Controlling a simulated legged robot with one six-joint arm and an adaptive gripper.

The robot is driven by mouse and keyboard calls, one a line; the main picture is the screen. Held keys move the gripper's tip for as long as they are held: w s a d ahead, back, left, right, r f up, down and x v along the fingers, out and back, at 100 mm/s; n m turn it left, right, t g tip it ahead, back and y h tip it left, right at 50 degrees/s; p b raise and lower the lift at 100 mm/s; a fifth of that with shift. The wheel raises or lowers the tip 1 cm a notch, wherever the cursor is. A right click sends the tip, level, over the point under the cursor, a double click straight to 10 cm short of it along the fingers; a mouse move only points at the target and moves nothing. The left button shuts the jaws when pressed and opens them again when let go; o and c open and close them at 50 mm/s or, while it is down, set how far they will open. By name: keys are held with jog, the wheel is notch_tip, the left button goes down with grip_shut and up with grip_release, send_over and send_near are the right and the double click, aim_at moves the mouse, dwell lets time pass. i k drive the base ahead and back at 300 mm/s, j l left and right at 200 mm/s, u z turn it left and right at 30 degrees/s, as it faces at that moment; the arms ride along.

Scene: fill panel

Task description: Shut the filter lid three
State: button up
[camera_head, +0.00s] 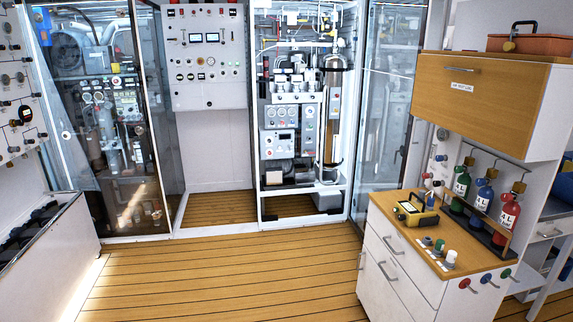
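My gripper is not in view. I cannot tell for certain which part is filter lid three; no label that reads so is legible. In the head camera view, a fill station stands straight ahead, with a tall metal cylinder (332,110) and a gauge block (292,128) inside a white frame. Small coloured caps (438,247) stand on the wooden top of a white drawer cabinet (395,262) at the right. Red, blue and green bottles (506,215) stand behind them.
A yellow device (415,212) lies on the cabinet top. A wooden overhead cupboard (480,95) juts out above, with an orange case (535,44) on it. A white bin (62,250) stands at the left. The plank floor (220,275) between is clear.

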aim_at(309, 74)
jog(key=i, duration=4.35)
jog(key=i+j+z, duration=0.2)
jog(key=i, duration=0.3)
jog(key=i+l, duration=0.05)
jog(key=l, duration=0.1)
